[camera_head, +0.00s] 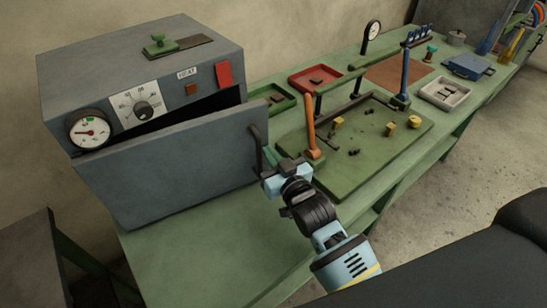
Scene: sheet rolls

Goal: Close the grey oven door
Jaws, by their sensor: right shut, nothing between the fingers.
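The grey oven (180,70) stands on the left part of the green bench. Its grey door (170,170) is partly open, tilted out from the top, with a dark gap (185,115) above its upper edge. A dark upright handle (256,148) sits near the door's right end. My right gripper (268,163) is shut and empty, at the handle by the door's right edge; I cannot tell whether it touches. My left gripper is not in view.
A green board (375,165) with an orange post (310,135), a blue post (404,75) and small yellow blocks lies right of my gripper. Red (313,80) and green trays sit behind. The bench front (215,245) is clear.

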